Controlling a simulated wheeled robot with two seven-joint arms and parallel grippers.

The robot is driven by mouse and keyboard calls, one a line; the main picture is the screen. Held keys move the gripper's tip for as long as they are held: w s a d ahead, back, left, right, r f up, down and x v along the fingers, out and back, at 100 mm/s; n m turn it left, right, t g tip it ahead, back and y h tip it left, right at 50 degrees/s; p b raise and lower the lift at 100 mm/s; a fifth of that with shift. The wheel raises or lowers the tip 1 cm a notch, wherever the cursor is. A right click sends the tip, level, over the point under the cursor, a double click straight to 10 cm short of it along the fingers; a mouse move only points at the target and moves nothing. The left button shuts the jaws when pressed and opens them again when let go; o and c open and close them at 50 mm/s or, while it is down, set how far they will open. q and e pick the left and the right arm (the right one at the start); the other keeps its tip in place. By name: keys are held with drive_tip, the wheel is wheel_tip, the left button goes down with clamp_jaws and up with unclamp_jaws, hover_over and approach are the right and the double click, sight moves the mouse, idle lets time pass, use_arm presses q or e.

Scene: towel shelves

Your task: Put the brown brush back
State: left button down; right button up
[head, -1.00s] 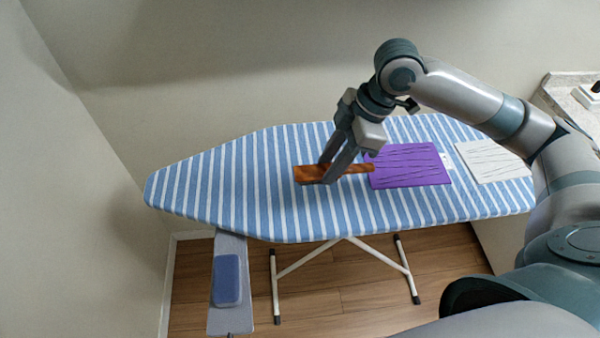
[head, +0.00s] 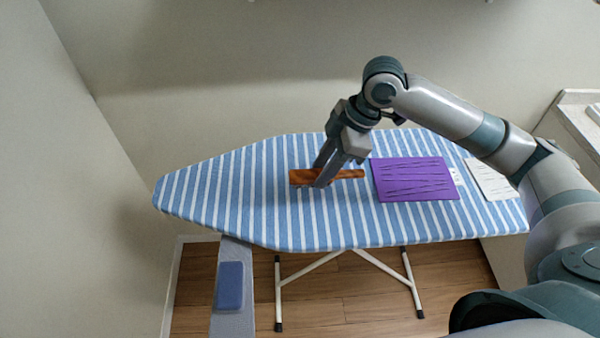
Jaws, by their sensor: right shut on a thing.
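The brown brush (head: 350,174) lies lengthwise left to right over the middle of the striped ironing board (head: 230,195). Its wide end points left and its thin handle points right, towards a purple mat. My right gripper (head: 318,178) reaches down from above and is shut on the brush near its middle. The brush is at or just above the board's surface; I cannot tell if it touches. My left gripper is not in view.
A purple mat (head: 415,180) lies right of the brush, and a white mat (head: 487,178) lies beyond it. A blue pad (head: 230,286) rests on a grey ledge (head: 232,322) at the front left. The board's left end is clear. A pale counter (head: 577,125) stands at the right.

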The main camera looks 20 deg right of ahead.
drive_tip(key=w+a+f, duration=0.1)
drive_tip(key=w, duration=0.1)
drive_tip(key=w+a+f+p, duration=0.1)
drive_tip(key=w+a+f, duration=0.1)
drive_tip(key=w+f, duration=0.1)
drive_tip(key=shift+w+a+p, duration=0.1)
drive_tip(key=shift+w+p, duration=0.25)
wheel_tip(320, 180, down, 3)
drive_tip(key=shift+f+p, duration=0.15)
drive_tip(key=shift+p, duration=0.75)
drive_tip(key=shift+f, duration=0.3)
drive_tip(key=shift+f, duration=0.1)
drive_tip(key=o, duration=0.9)
